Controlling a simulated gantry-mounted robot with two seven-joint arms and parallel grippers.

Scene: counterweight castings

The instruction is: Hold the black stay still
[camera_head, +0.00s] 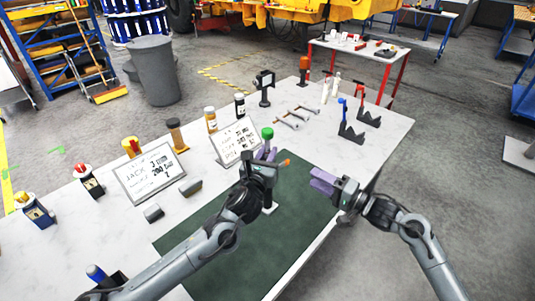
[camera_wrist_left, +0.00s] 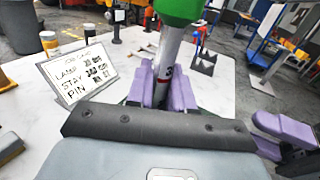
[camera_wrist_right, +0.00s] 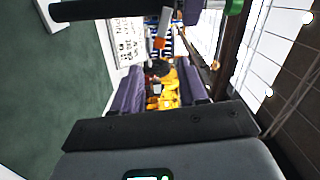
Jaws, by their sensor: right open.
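A post with a green cap (camera_head: 267,133) stands at the far edge of the dark green mat. In the left wrist view its pale, marked shaft (camera_wrist_left: 170,52) lies between my left gripper's purple fingers (camera_wrist_left: 163,92), which look closed on it. My left gripper (camera_head: 266,156) hides much of the post in the head view. An orange-tipped piece (camera_head: 286,162) sticks out beside it. In the right wrist view the green cap (camera_wrist_right: 233,7) shows at the top. I cannot tell whether this post is the black stay. My right gripper (camera_head: 322,181) is open and empty, to the right, apart from the post.
The green mat (camera_head: 295,225) is largely clear. A JACK sign (camera_head: 150,174) and a LAMP, STAY, PIN sign (camera_head: 236,141) stand behind. Black V-shaped brackets (camera_head: 351,133) stand at the right of the white table. Several jars and small blocks stand left.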

